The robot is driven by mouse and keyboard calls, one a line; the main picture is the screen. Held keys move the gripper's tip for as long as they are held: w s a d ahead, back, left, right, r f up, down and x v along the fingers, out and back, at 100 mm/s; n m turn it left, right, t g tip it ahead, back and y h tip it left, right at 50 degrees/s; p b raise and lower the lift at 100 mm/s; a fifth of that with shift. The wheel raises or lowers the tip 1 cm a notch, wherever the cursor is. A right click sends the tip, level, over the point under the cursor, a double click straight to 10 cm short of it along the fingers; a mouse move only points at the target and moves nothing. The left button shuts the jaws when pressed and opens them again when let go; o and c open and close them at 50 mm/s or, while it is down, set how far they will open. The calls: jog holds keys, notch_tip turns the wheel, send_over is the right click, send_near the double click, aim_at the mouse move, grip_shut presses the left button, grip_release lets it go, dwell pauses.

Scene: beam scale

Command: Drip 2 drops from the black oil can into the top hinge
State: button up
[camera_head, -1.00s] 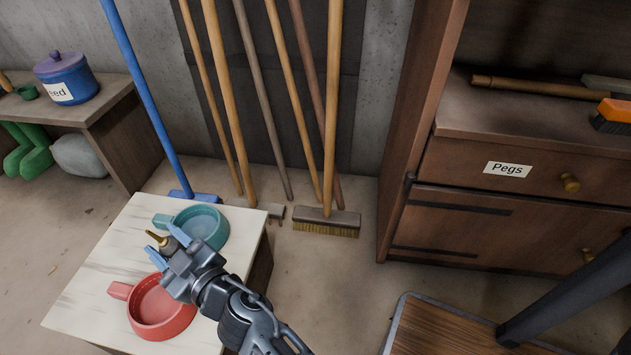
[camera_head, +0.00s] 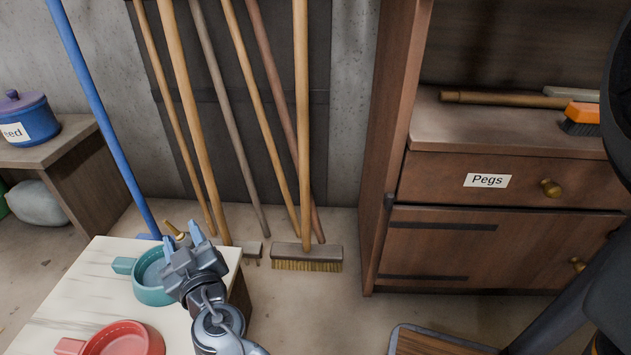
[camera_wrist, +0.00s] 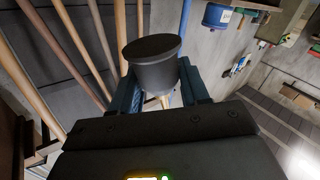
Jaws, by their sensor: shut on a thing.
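My gripper (camera_head: 197,236) is shut on the black oil can, beside and above the far edge of the small table. In the head view only the can's brass spout (camera_head: 172,228) and a little of its body show, left of the fingers. In the wrist view the dark round can (camera_wrist: 152,70) sits between the two fingers, with part of its brass spout below it. The top hinge (camera_head: 442,220) is the upper dark strap on the cabinet door, under the Pegs drawer, well to the right of my gripper. A lower strap hinge (camera_head: 430,277) is beneath it.
A teal dish (camera_head: 152,290) and a red dish (camera_head: 150,340) stand on the pale table (camera_head: 60,305). Brooms (camera_head: 307,250) lean on the wall between table and cabinet (camera_head: 405,160). An orange brush (camera_head: 582,113) lies on the cabinet. Open floor (camera_head: 320,300) lies between.

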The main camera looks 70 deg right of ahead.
jog(key=s+d+r+m+g+h, duration=0.2)
jog(key=s+d+m+g+h, duration=0.25)
jog(key=s+d+g, duration=0.35)
jog(key=s+d+r+m+g+h, duration=0.25)
jog(key=s+d+m+g, duration=0.35)
jog(key=s+d, duration=0.4)
jog(key=s+d+r+m+g+y, duration=0.1)
jog(key=s+m+g+y, duration=0.3)
jog(key=s+m+g, duration=0.5)
jog(key=s+d+r+m+g+y, duration=0.15)
jog(key=s+g+y, duration=0.35)
jog(key=s, duration=0.7)
jog(key=w+d+f+n+g, duration=0.1)
jog(key=w+d+f+n, duration=0.1)
jog(key=f+n, duration=0.4)
jog(key=shift+w+d+f+g+h, duration=0.15)
jog(key=shift+d+f+g+h, duration=0.2)
jog(key=shift+d+f, duration=0.25)
jog(key=shift+w+d+f, duration=0.1)
jog(key=shift+w+f, duration=0.1)
jog(key=shift+w, duration=0.05)
jog(key=shift+s+a+r+n+p, duration=0.1)
jog(key=shift+a+r+n+p, duration=0.2)
jog(key=shift+n+p, duration=0.65)
jog(key=shift+s+a+r+n+p, duration=0.1)
jog(key=shift+r+n+p, duration=0.35)
jog(key=shift+p, duration=0.9)
dwell(0.4)
